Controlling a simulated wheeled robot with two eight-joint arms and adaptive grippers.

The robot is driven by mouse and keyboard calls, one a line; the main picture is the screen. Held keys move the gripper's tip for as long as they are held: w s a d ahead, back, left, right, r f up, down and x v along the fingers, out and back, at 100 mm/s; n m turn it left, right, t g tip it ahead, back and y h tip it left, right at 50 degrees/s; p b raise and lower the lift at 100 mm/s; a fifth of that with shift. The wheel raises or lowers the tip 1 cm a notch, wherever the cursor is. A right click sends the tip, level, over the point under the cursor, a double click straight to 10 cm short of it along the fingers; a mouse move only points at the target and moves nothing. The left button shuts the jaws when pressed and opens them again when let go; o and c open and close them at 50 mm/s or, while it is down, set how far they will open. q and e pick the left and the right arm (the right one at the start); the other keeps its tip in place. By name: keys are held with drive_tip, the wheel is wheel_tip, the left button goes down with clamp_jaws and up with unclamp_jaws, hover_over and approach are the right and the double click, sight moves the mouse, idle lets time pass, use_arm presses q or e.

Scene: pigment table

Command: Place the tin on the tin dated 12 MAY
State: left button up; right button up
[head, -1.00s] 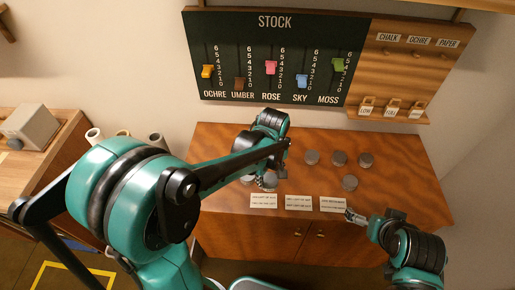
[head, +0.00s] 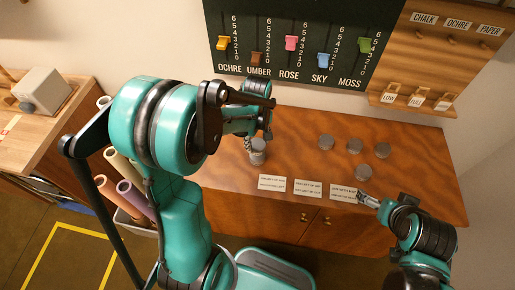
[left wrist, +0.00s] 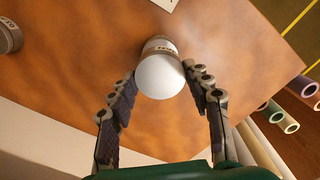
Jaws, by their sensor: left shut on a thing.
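My left gripper (head: 252,143) is shut on a grey tin (head: 258,145) at the left part of the table. In the left wrist view the held tin's pale round top (left wrist: 160,77) is between the two fingertips. A brown labelled band (left wrist: 160,46) shows just past that top. It seems to belong to a second tin (head: 257,158) beneath the held one; I cannot tell whether they touch. No date is readable on any tin. My right gripper (head: 369,200) is near the front right table edge, apart from the tins; its opening is unclear.
Several other grey tins, one of them the front tin (head: 364,172), stand on the right of the wooden table (head: 300,165). A stock board (head: 290,45) hangs behind. Paper rolls (head: 130,195) stand left of the table.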

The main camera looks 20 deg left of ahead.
sight(258, 144)
use_arm(q)
wheel_tip(258, 144, down, 4)
drive_tip(key=shift+r+b, duration=0.1)
drive_tip(key=shift+b, duration=0.5)
drive_tip(key=o, duration=1.2)
